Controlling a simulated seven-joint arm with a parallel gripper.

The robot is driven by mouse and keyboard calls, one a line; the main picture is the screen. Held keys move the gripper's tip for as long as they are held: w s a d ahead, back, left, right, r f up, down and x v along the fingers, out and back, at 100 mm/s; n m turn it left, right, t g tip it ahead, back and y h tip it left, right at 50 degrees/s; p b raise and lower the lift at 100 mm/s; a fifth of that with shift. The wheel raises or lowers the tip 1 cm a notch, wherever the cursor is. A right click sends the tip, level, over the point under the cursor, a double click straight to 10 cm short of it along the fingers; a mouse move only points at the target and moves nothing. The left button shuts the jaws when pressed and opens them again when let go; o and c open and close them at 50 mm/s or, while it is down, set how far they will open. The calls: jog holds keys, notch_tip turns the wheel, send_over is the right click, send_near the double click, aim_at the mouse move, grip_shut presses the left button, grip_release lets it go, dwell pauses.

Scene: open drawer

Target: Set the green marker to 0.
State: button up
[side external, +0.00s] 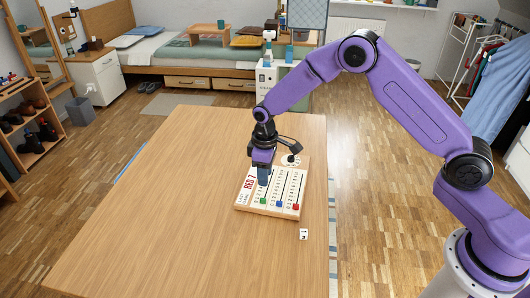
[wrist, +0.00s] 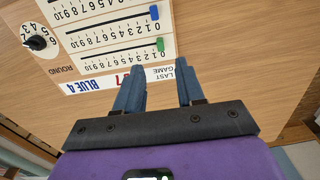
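The score board (side external: 242,207) lies on the wooden table, with three numbered tracks. The green marker (side external: 263,200) is at the near end of its track; in the wrist view the green marker (wrist: 160,44) sits around the 0 end of its scale. The blue marker (side external: 279,204) shows at a similar end, also in the wrist view (wrist: 154,12). The red marker (side external: 295,206) is on the third track. My gripper (side external: 263,183) is above the board's label side. In the wrist view my gripper (wrist: 160,68) is open, with nothing between its fingers, which partly cover the printed label.
A small white card (side external: 303,234) lies on the table near the board. The table (side external: 150,220) is clear to the left.

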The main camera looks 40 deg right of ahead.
notch_tip(320, 180, up, 8)
jog(key=shift+f, duration=0.2)
dwell(0.3)
jog(key=s+r+n, duration=0.1)
jog(key=s+r, duration=0.3)
jog(key=s, duration=0.5)
jog(key=s+r+n, duration=0.1)
jog(key=s+r, duration=0.3)
jog(key=s, duration=0.4)
jog(key=s+d+r+n, duration=0.1)
jog(key=s+d, duration=0.3)
jog(key=s, duration=0.6)
jog(key=s+d+n, duration=0.1)
jog(key=s+d, duration=0.3)
jog(key=s, duration=0.6)
jog(key=shift+d+r+n, duration=0.25)
jog(key=shift+r+n, duration=0.05)
jog(key=shift+r, duration=0.1)
jog(key=shift+w, duration=0.1)
dwell(0.8)
